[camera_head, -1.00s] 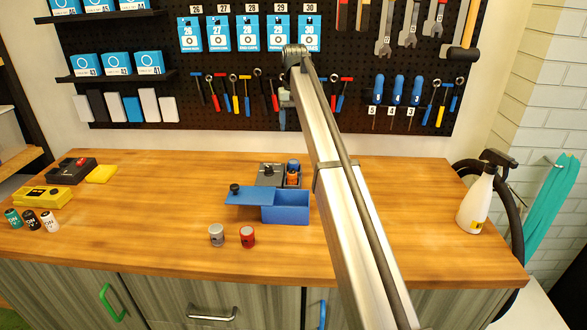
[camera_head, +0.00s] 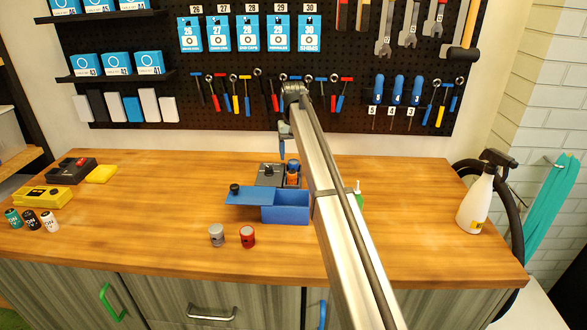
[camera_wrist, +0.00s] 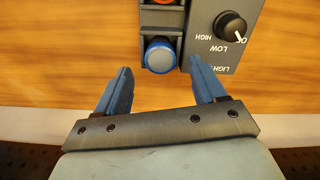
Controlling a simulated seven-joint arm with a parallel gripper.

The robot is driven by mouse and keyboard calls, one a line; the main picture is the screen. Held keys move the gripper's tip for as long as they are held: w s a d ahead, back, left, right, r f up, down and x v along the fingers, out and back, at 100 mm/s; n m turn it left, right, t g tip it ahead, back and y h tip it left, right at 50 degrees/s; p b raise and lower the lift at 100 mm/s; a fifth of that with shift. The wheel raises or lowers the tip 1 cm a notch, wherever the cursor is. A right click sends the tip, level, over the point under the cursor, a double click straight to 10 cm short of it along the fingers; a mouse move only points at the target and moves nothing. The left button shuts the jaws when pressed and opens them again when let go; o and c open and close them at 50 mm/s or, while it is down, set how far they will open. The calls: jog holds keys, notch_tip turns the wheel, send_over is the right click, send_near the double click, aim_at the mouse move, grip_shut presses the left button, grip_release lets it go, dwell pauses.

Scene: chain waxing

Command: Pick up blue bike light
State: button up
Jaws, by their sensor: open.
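The blue bike light (camera_head: 293,164) sits in a dark holder at the back middle of the workbench. In the wrist view, its round blue end (camera_wrist: 159,54) shows at the holder's edge. My gripper (camera_wrist: 161,70) is open and empty, with one blue finger on either side of the light and the fingertips close to it. In the head view, my gripper (camera_head: 282,147) hangs just above and left of the light.
An orange light (camera_head: 292,179) sits beside the blue one. The grey box (camera_head: 269,176) has a knob marked HIGH and LOW. A blue open box (camera_head: 285,213) stands in front, with a grey can (camera_head: 217,235) and a red can (camera_head: 248,236) nearby. The pegboard (camera_head: 230,62) rises behind.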

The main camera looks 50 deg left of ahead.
aim_at(293, 168)
jog(key=shift+f, duration=1.4)
jog(key=shift+c, duration=0.5)
jog(key=c, duration=1.1)
jog(key=shift+c, duration=0.2)
jog(key=shift+r, duration=0.15)
